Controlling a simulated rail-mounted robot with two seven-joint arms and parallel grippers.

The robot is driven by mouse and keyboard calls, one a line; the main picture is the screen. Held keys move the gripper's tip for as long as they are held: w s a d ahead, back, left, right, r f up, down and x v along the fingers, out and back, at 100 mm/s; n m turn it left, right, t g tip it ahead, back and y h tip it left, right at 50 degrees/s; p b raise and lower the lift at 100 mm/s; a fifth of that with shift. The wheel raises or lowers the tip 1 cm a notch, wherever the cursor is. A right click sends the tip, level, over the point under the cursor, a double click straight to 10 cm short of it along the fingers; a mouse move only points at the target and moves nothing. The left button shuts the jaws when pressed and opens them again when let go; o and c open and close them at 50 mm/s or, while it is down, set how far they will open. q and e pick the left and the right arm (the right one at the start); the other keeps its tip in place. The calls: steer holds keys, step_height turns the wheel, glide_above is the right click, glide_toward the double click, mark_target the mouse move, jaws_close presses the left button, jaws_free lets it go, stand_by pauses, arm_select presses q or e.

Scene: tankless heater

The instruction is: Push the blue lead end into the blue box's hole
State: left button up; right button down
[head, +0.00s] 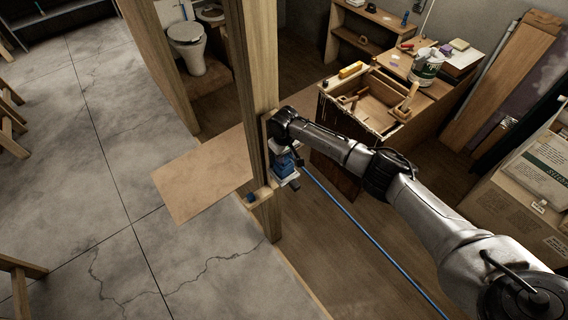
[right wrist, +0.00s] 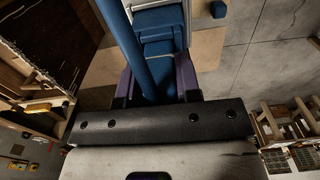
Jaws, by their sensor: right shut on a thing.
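My right gripper (head: 291,170) is at the wooden post, beside the blue box (head: 281,164) with its pale edges. The blue lead (head: 345,212) runs from there down to the lower right as a long straight line. In the right wrist view, the thick blue lead (right wrist: 128,45) comes down from the top left in between the purple fingers of the gripper (right wrist: 157,82), which is shut on it. The blue box (right wrist: 158,20) fills the space just beyond the fingers. The hole and the tip of the lead are hidden. My left gripper is not in view.
The wooden post (head: 255,60) stands close to the gripper. A flat brown board (head: 205,175) lies left of it. A small blue piece (head: 250,197) sits on a wooden block at the post. A cluttered workbench (head: 430,125) stands behind; bare concrete floor lies left.

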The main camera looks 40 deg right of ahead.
steer(key=shift+f, duration=0.15)
steer(key=c, duration=0.7)
jaws_free()
steer(key=shift+c, duration=0.2)
steer(key=shift+r, duration=0.6)
step_height(320, 180, up, 13)
steer(key=b, duration=0.2)
steer(key=shift+f, duration=0.15)
